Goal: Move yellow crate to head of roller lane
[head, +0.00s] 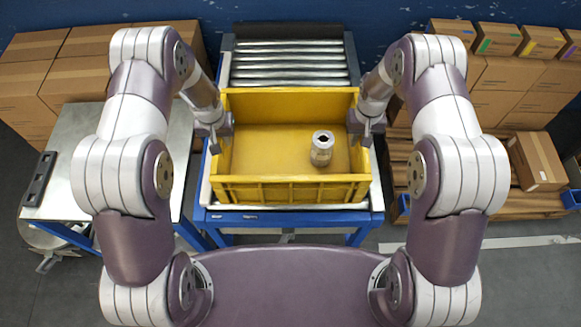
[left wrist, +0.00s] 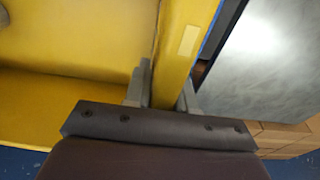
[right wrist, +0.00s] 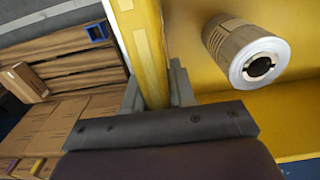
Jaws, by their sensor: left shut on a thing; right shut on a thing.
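The yellow crate (head: 290,192) sits over the near part of the roller lane (head: 290,62), whose bare rollers show behind it. One roll (head: 321,148) with a silver end and dark core stands inside, right of centre; it also shows in the right wrist view (right wrist: 246,50). My left gripper (head: 218,133) is shut on the crate's left wall, which passes between its fingers in the left wrist view (left wrist: 165,85). My right gripper (head: 362,128) is shut on the right wall, seen between its fingers in the right wrist view (right wrist: 150,75). Whether the crate's underside touches the lane is hidden.
A metal-topped table (head: 75,150) stands to the left with a dark bar on it. Cardboard boxes (head: 60,75) are stacked at the back left. More boxes (head: 520,85) and a wooden pallet (head: 510,205) are on the right. The rollers behind the crate are clear.

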